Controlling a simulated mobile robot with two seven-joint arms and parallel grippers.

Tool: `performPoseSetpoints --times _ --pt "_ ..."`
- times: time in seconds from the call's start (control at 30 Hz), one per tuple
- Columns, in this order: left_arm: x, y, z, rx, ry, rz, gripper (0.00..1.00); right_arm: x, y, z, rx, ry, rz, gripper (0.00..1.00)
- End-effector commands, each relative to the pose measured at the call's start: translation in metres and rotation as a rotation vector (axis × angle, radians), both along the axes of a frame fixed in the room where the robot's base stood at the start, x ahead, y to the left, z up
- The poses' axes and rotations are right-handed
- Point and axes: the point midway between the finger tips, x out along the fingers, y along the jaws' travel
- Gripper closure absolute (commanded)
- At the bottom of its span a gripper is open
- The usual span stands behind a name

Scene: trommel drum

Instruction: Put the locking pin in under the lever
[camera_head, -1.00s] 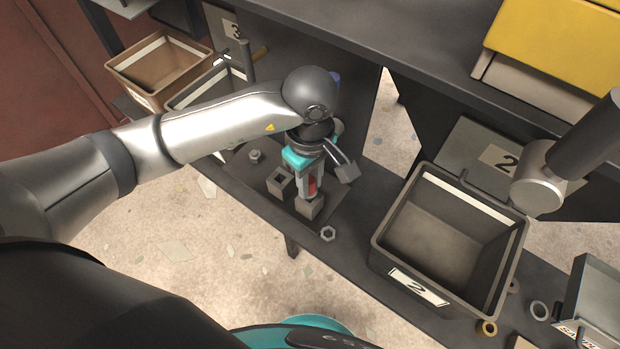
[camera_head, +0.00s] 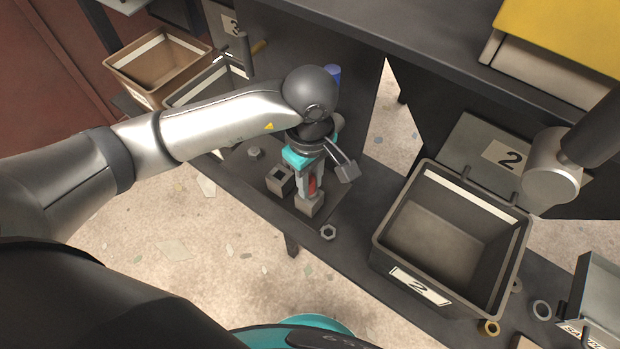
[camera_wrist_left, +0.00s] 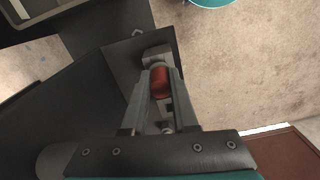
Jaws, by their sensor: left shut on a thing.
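My left gripper (camera_head: 311,196) points down and is shut on a red piece (camera_head: 312,184), likely the locking pin's head. The red piece also shows between the fingers in the left wrist view (camera_wrist_left: 161,83). Just beyond the fingertips is a small grey block (camera_head: 310,206), which also shows in the left wrist view (camera_wrist_left: 155,56). I cannot tell whether the pin is in the block. A second grey block (camera_head: 280,180) with a square hole stands to its left. My right gripper is not in view.
A dark bin marked 2 (camera_head: 381,250) stands to the right on the dark shelf. A brown bin (camera_head: 125,78) is at the far left. Loose nuts (camera_head: 328,232) and rings (camera_head: 541,310) lie on the shelf. A dark counter edge overhangs the back.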

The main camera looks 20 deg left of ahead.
Motion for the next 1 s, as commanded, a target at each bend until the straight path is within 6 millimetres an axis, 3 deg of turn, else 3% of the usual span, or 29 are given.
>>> performPoseSetpoints --times 0.33,0.37,0.63,1.0 --pt "0.0000 0.0000 -0.0023 0.000 0.000 0.000 1.00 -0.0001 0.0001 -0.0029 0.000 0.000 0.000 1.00" --pt "0.0000 0.0001 -0.0023 0.000 0.000 0.000 0.70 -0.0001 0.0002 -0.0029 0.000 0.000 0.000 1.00" --pt "0.0000 0.0000 -0.0024 0.000 0.000 0.000 0.39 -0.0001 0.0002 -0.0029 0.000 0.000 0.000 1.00" --pt "-0.0002 0.0000 -0.0027 0.000 0.001 0.000 0.38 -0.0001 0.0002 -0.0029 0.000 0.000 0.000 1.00"
